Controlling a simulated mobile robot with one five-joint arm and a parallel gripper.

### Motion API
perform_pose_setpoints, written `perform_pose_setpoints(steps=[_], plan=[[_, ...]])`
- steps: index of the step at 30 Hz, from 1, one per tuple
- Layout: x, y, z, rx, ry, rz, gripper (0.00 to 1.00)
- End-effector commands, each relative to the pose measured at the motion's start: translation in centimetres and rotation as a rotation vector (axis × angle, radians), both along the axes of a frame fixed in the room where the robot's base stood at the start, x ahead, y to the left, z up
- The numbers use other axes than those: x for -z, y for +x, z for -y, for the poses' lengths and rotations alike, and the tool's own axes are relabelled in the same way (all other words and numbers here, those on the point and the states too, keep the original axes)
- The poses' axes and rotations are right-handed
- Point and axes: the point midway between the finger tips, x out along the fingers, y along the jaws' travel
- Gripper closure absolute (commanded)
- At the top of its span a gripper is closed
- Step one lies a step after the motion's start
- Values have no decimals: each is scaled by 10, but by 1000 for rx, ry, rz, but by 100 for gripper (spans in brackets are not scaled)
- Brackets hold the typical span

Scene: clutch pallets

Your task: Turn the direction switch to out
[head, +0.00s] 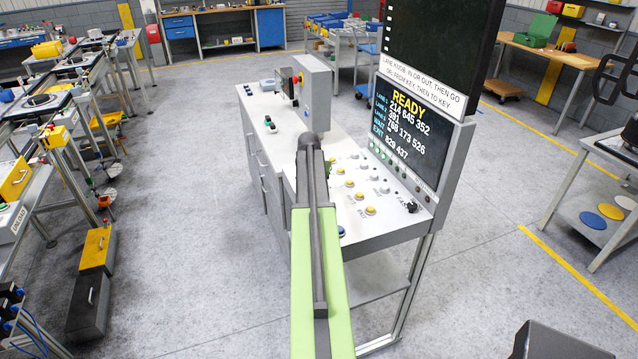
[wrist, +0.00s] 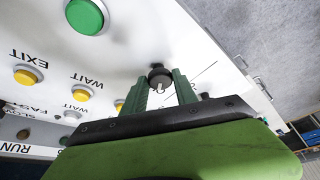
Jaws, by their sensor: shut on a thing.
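In the wrist view a round black knob (wrist: 159,73) with a pale pointer mark sits on the white panel (wrist: 125,42), between the green fingers of my gripper (wrist: 162,82). My gripper is shut on this knob. The pale mark points down the picture, toward my gripper's palm. No label for the knob is readable, so I cannot tell which setting it points to. In the head view my arm covers the left part of the control desk (head: 385,236), and the knob and fingertips are hidden.
A green button (wrist: 86,15) and yellow buttons marked EXIT (wrist: 27,75) and WAIT (wrist: 80,92) are near the gripper. The desk's screen (head: 408,127) reads READY. A grey box (head: 314,95) with a red button stands behind the arm. Floor is clear left of the desk.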

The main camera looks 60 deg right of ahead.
Motion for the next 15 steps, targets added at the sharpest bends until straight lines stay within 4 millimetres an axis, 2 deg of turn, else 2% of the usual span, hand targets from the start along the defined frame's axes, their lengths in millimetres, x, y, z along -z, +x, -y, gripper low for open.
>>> perform_pose_setpoints(steps=[8, 9, 13, 15], plan=[[0, -3, 1, 3, 0, -5, 100], [0, -3, 1, 3, -1, -5, 62], [0, -2, 1, 2, -1, -4, 45], [0, -2, 1, 1, -1, -3, 45]])
